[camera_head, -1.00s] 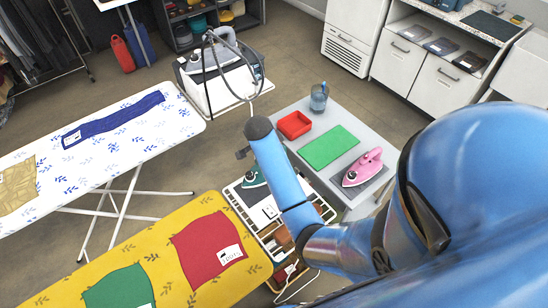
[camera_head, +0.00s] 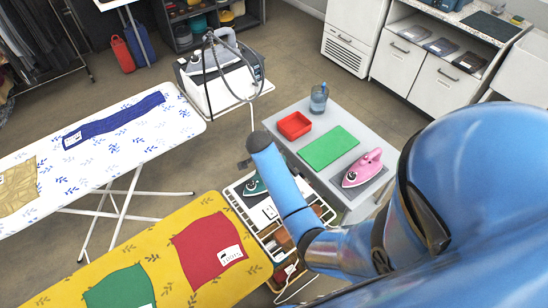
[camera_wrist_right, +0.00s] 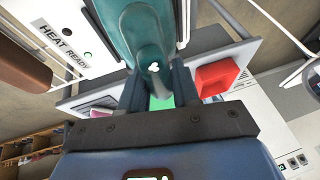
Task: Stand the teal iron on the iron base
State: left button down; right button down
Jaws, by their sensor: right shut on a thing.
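The teal iron (camera_head: 252,185) shows beside my blue right forearm in the head view. It fills the top middle of the right wrist view (camera_wrist_right: 150,35). My right gripper (camera_wrist_right: 157,88) is shut on its handle, with a dark finger on each side. In the head view the arm hides the fingers. A white panel marked HEAT READY (camera_wrist_right: 62,40), which looks like part of the iron base, lies left of the iron in the wrist view. In the head view a white-topped unit (camera_head: 262,215) lies under the iron; I cannot tell whether they touch. My left gripper is not in view.
A grey table (camera_head: 290,113) beside the unit bears a pink iron (camera_head: 362,168), a green mat (camera_head: 330,147), a red tray (camera_head: 294,125) and a cup (camera_head: 318,98). A yellow ironing board (camera_head: 185,280) lies left of the unit. A steam station (camera_head: 225,85) stands behind.

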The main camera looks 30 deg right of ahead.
jog(key=c, duration=0.8)
grip_release()
jog(key=shift+r, duration=0.1)
